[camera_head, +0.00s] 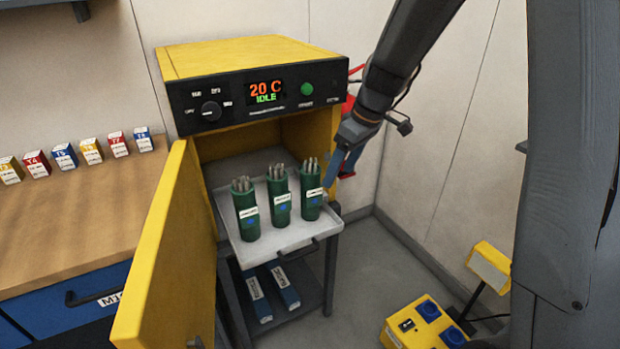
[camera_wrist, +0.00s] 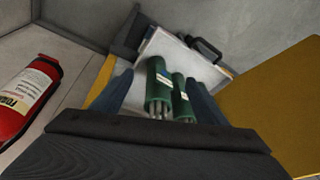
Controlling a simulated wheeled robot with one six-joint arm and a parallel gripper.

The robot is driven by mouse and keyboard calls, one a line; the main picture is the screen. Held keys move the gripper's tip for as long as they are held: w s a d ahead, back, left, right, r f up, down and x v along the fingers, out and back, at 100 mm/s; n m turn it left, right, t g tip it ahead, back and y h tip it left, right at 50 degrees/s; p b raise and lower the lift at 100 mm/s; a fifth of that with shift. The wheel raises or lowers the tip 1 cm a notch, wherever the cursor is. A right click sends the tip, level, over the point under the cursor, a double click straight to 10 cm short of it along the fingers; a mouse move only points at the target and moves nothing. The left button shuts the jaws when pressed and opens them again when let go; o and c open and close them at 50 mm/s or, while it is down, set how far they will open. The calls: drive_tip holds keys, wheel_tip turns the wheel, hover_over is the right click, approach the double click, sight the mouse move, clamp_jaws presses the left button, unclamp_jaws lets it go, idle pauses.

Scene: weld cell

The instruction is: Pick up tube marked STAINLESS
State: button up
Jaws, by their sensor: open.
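Three green tubes with bundles of rods sticking out of their tops stand upright on a pulled-out tray (camera_head: 285,240): a left tube (camera_head: 246,215), a middle tube (camera_head: 280,200) and a right tube (camera_head: 311,195). Each has a white label, too small to read, so I cannot tell which says STAINLESS. My gripper (camera_head: 337,182) is just right of the right tube, pointing down. In the wrist view my gripper (camera_wrist: 160,80) is open, with two green tubes, one (camera_wrist: 157,92) nearer the left finger, showing between its fingers. It holds nothing; the third tube is not visible there.
The yellow oven (camera_head: 240,55) stands behind the tray, its door (camera_head: 165,255) open on the left. Blue boxes (camera_head: 257,295) lie on the shelf below. A fire extinguisher (camera_wrist: 28,98) is at left in the wrist view. A workbench (camera_head: 80,215) with small cartons is left.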

sight(313, 169)
drive_tip(key=w+a+n, duration=0.1)
drive_tip(key=w+a+r+n+p, duration=0.1)
drive_tip(key=w+a, duration=0.1)
drive_tip(key=w+a+r+p, duration=0.1)
drive_tip(key=shift+w+a+r+n+y, duration=0.15)
drive_tip(key=shift+w+n+y, duration=0.1)
drive_tip(key=shift+n+y, duration=0.15)
drive_tip(key=shift+w+a, duration=0.2)
drive_tip(key=p+x, duration=0.1)
drive_tip(key=x, duration=0.1)
drive_tip(key=shift+f, duration=0.3)
drive_tip(key=shift+s+p+x, duration=0.2)
drive_tip(key=shift+p+x, duration=0.4)
drive_tip(key=shift+x, duration=0.7)
drive_tip(key=shift+s+p+x, duration=0.15)
drive_tip(key=shift+p+x, duration=0.45)
drive_tip(key=shift+x, duration=0.75)
drive_tip(key=shift+w, duration=0.1)
clamp_jaws()
